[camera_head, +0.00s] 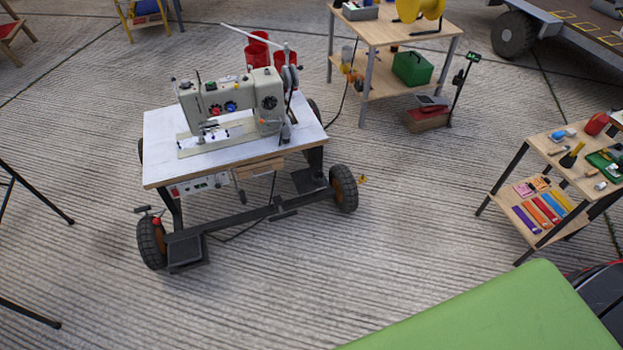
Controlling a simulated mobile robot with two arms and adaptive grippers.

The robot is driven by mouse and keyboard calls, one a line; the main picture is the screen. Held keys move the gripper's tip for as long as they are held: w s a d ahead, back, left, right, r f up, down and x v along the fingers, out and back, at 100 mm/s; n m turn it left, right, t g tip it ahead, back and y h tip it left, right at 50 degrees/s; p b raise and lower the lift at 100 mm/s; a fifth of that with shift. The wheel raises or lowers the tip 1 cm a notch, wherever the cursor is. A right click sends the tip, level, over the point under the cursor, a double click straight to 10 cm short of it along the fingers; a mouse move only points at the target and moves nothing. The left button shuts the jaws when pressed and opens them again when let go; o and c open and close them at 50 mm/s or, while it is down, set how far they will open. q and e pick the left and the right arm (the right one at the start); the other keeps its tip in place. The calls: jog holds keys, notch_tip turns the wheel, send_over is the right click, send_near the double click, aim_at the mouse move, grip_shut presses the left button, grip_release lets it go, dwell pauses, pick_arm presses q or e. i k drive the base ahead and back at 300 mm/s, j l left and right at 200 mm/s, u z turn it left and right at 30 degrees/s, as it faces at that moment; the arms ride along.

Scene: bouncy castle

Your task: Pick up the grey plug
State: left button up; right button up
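I cannot make out a grey plug for certain. A small pale grey piece (600,186) lies near the front edge of the wooden tool table (567,169) at the right; it is too small to tell what it is. Neither of my grippers shows in the head view.
A wheeled sewing machine table (163,165) stands left of centre, with the sewing machine (232,104) on it. A wooden table (375,27) with a green box (412,68) below stands behind. A green surface (500,318) fills the lower right. The ribbed floor between is mostly clear.

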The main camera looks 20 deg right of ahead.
aim_at(286, 130)
jog(key=i+l, duration=0.1)
jog(key=i, duration=0.8)
jog(key=l+z, duration=0.05)
jog(key=l, duration=0.05)
